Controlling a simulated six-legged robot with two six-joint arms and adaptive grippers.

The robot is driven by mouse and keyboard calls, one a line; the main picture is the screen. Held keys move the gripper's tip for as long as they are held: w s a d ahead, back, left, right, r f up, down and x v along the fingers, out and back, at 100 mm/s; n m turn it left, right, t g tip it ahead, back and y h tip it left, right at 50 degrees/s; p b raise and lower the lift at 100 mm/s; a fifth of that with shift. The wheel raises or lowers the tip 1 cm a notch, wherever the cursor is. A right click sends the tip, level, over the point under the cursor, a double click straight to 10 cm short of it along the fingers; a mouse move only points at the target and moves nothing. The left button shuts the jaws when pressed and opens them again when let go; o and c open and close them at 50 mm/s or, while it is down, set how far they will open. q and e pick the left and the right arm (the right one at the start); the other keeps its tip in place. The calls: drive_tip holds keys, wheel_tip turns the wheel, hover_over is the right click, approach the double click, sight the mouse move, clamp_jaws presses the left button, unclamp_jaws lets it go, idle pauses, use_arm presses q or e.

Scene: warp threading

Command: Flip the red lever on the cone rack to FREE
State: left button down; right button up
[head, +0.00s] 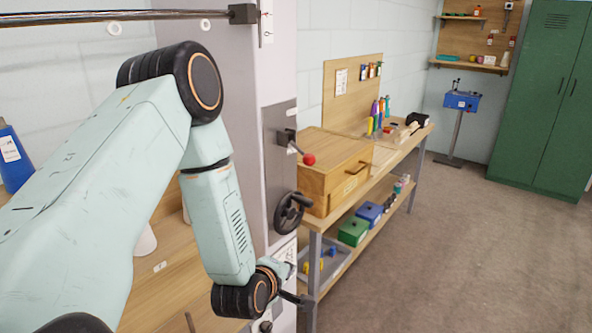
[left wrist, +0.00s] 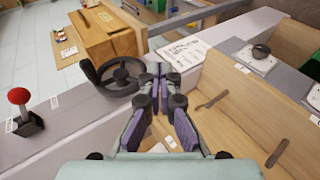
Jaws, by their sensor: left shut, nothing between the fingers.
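The red lever has a round red knob (head: 309,159) on a short dark rod, which juts from a grey plate on the pale upright of the cone rack (head: 235,70). In the left wrist view the red knob (left wrist: 18,96) stands at the far left edge above its dark mount. I cannot read any FREE marking. My left gripper (head: 300,285) is low beside the upright, below the lever and apart from it. In the left wrist view its fingers (left wrist: 160,72) are together and empty, to the right of the handwheel. My right gripper is not in view.
A black handwheel (head: 291,213) sits on the upright between lever and gripper; it also shows in the left wrist view (left wrist: 115,76). A workbench with a wooden drawer box (head: 335,170) stands just behind. A green cabinet (head: 540,100) stands far right. The floor right is clear.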

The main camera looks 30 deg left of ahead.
sight(298, 149)
use_arm(q)
drive_tip(key=w+a+r+n+t+y+p, duration=0.1)
drive_tip(key=w+a+r+n+p, duration=0.2)
drive_tip(key=r, duration=0.6)
drive_tip(key=w+a+r+n+t+y+p, duration=0.2)
drive_tip(key=a+r+n, duration=0.3)
drive_tip(key=r, duration=0.4)
drive_tip(key=shift+w+r+p, duration=0.25)
drive_tip(key=shift+w+p, duration=0.25)
drive_tip(key=shift+p, duration=0.1)
drive_tip(key=shift+d, duration=0.1)
drive_tip(key=shift+w, duration=0.15)
drive_tip(key=p+x, duration=0.1)
drive_tip(key=x, duration=0.9)
drive_tip(key=d+r+p, duration=0.1)
drive_tip(key=d+r, duration=0.1)
drive_tip(key=d, duration=0.1)
drive_tip(key=shift+d+p, duration=0.3)
drive_tip(key=shift+p, duration=0.05)
drive_tip(key=shift+a, duration=0.15)
drive_tip(key=shift+n, duration=0.3)
